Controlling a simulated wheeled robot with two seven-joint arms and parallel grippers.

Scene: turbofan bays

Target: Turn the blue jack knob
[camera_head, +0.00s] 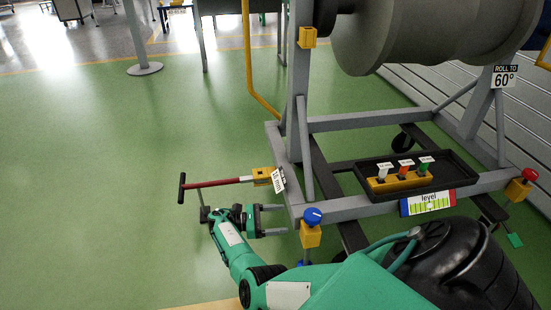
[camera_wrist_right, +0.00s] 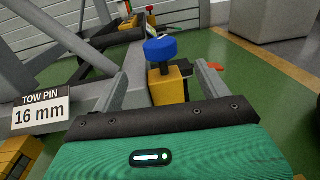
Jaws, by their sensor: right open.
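The blue jack knob (camera_head: 313,216) sits on top of a yellow jack block (camera_head: 310,236) at the near corner of the grey stand frame. In the right wrist view the blue knob (camera_wrist_right: 160,49) is ahead, near the middle, above its yellow block (camera_wrist_right: 168,86). My right gripper (camera_head: 286,219) is just left of the knob in the head view, pointing at it. Its two fingers (camera_wrist_right: 162,70) are apart and empty, with a visible gap to the knob. My left gripper is not in view.
A red T-handled bar (camera_head: 215,183) with a 16 mm label (camera_head: 278,181) extends beside my right gripper. A black tray (camera_head: 450,168) with coloured pins and a level gauge (camera_head: 428,202) are right of the knob. A red knob (camera_head: 528,174) is at far right.

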